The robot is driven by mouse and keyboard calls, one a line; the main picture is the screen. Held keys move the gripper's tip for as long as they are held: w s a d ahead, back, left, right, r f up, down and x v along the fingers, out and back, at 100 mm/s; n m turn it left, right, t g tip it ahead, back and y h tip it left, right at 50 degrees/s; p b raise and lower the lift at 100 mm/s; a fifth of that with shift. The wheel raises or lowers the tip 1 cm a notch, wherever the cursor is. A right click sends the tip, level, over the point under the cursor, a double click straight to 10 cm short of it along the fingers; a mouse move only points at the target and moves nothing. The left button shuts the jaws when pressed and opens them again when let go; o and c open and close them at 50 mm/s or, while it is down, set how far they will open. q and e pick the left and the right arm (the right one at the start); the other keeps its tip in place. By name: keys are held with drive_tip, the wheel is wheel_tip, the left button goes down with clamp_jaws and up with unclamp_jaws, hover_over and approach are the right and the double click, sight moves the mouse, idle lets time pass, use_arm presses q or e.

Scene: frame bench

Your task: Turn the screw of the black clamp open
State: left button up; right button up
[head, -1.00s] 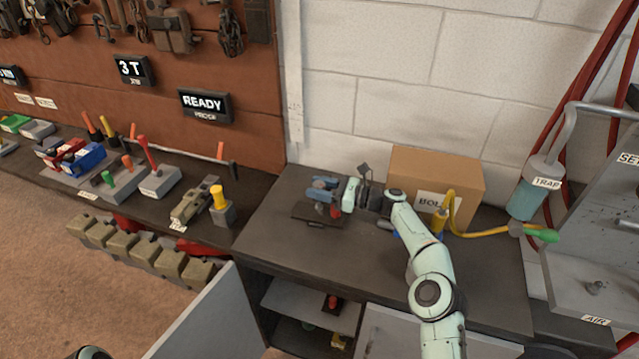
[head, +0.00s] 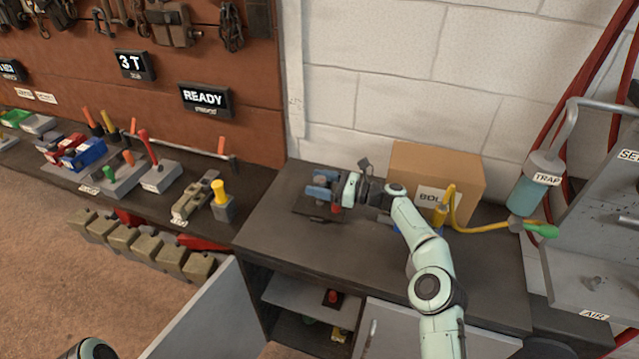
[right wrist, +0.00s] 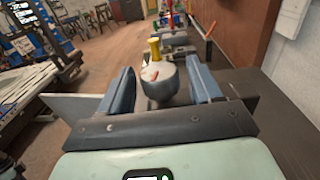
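My right gripper (head: 322,193) reaches leftward over the bench top. It also shows in the right wrist view (right wrist: 163,90), where its two blue-grey fingers stand apart. Between them is a round grey knob (right wrist: 160,88) with a red mark on its face, which looks like the clamp's screw head. Narrow gaps show on both sides of the knob. In the head view a dark plate (head: 312,214), apparently the black clamp's base, lies under the fingers; the gripper hides most of the clamp. My left gripper is out of view; only a bit of my left arm shows at the bottom left.
A cardboard box (head: 440,168) stands behind my right forearm, with a yellow hose (head: 485,233) beside it. The bench top (head: 365,265) is clear in front. A lower bench (head: 140,195) at left holds bins and coloured-handled tools.

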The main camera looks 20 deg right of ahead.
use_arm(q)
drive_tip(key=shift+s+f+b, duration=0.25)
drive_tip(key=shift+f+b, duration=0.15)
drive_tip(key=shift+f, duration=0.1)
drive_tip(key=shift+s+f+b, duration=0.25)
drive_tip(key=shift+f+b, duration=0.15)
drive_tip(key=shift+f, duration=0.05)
use_arm(e)
drive_tip(key=v, duration=0.7)
drive_tip(key=shift+s, duration=0.15)
drive_tip(key=shift+d, duration=0.15)
